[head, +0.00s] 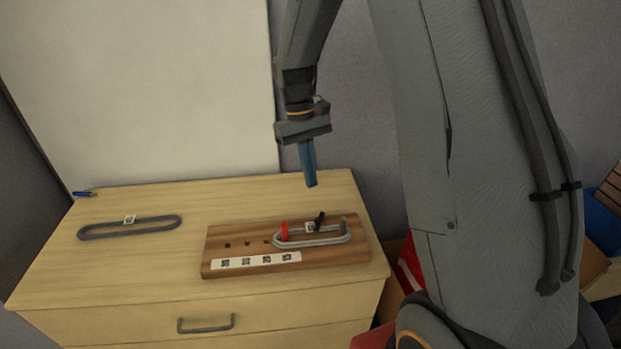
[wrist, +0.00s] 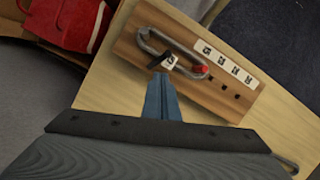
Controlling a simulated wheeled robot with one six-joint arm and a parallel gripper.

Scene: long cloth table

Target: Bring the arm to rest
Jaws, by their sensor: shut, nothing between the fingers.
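My gripper (head: 311,184) hangs from my arm, pointing down, above the back right part of the wooden dresser top. Its blue fingers are together with nothing between them. In the wrist view the gripper (wrist: 161,78) shows over the wooden board, apart from it as far as the head view shows. The brown board (head: 222,239) lies on the dresser, with a row of printed markers along its front and small dark holes. A grey oval loop (head: 318,241) lies on the board around a red peg (head: 284,231) and a grey peg (head: 343,224). A black piece (head: 320,219) stands by the loop.
A second grey oval loop (head: 130,228) with a white tag lies on the left of the dresser top (head: 170,262). A small blue item (head: 84,194) lies at the back left edge. A white panel (head: 140,90) stands behind. A red bag (wrist: 66,20) lies beside the dresser.

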